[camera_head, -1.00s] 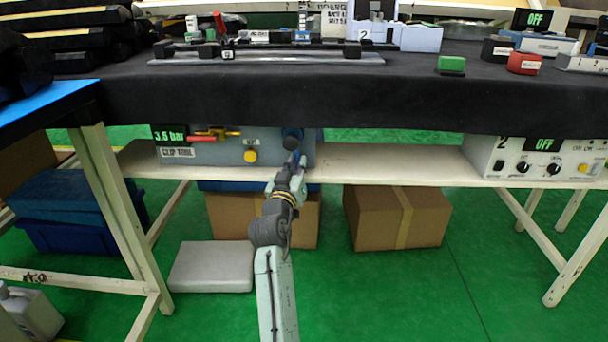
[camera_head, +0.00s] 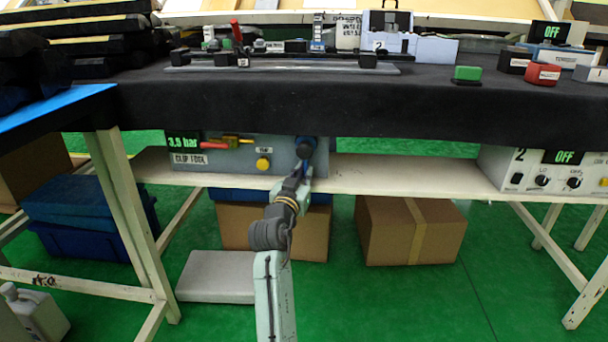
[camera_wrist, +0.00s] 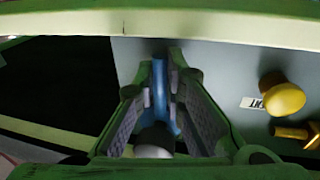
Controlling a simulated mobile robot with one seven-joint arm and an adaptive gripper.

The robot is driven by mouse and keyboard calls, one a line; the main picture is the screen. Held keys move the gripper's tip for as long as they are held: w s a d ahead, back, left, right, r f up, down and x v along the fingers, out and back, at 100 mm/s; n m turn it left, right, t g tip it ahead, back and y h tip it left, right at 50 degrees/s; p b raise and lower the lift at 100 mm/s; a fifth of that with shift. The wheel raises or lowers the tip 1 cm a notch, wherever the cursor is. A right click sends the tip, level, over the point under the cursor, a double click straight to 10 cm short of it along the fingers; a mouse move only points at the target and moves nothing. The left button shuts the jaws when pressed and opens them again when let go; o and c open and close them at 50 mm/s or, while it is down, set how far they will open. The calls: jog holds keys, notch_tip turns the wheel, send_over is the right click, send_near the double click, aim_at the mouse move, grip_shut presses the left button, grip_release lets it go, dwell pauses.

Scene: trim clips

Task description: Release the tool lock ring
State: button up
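The lock ring cannot be told apart from this fitting. My gripper (camera_head: 304,169) is at the fitting, pointing up from below. In the wrist view, my gripper (camera_wrist: 166,85) has its two fingers either side of a narrow blue part (camera_wrist: 161,95). A pale round end (camera_wrist: 153,141) shows between the fingers. Whether the pads press on the blue part is not clear.
A yellow knob (camera_head: 263,164) and a brass valve with a red handle (camera_head: 213,146) are left of the fitting. The black-covered bench top (camera_head: 420,110) hangs close above. A second unit (camera_head: 540,170) reading OFF stands on the shelf at right. The shelf between (camera_head: 400,172) is clear.

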jog(key=o, duration=0.5)
